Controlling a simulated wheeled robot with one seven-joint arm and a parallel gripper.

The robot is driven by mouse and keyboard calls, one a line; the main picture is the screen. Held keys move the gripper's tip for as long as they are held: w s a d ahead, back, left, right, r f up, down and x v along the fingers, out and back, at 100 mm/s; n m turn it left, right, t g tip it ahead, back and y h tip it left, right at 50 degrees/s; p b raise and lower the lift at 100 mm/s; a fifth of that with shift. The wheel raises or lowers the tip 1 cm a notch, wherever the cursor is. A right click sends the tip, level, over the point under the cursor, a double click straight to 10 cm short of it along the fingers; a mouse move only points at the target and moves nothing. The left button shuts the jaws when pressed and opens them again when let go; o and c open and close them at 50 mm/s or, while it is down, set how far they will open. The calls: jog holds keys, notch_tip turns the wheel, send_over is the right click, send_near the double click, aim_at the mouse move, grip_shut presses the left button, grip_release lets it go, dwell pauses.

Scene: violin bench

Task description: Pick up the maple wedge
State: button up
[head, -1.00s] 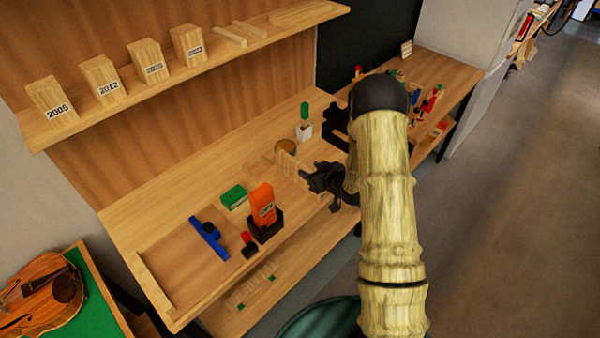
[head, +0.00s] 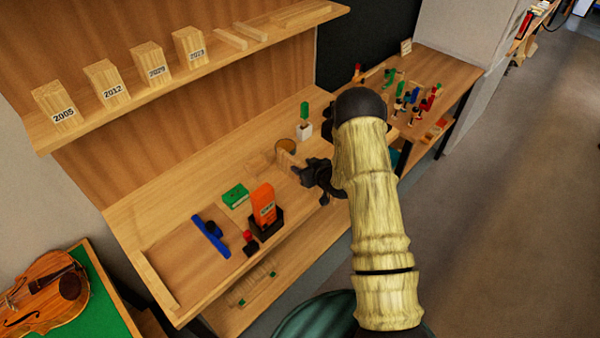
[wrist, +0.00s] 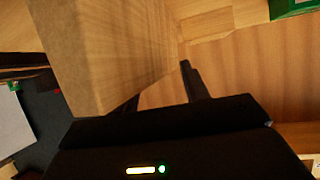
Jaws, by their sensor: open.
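A pale wooden block, which looks like the maple wedge (head: 287,159), stands on the bench just left of my gripper (head: 303,174) in the head view. In the wrist view the pale block (wrist: 125,45) is large and close at upper left. My gripper (wrist: 158,88) is open, and one dark finger shows right of the block. The other finger is partly hidden by the block's lower end. I cannot tell whether the fingers touch it.
A round amber-topped item (head: 286,145) and a white pot with a green top (head: 304,128) stand behind. Dated blocks (head: 107,84) line the shelf above.

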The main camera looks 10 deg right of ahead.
grip_shut()
dwell(0.5)
notch_tip(320, 180, up, 10)
jog(key=b, duration=0.2)
jog(key=shift+b, duration=0.35)
dwell(0.4)
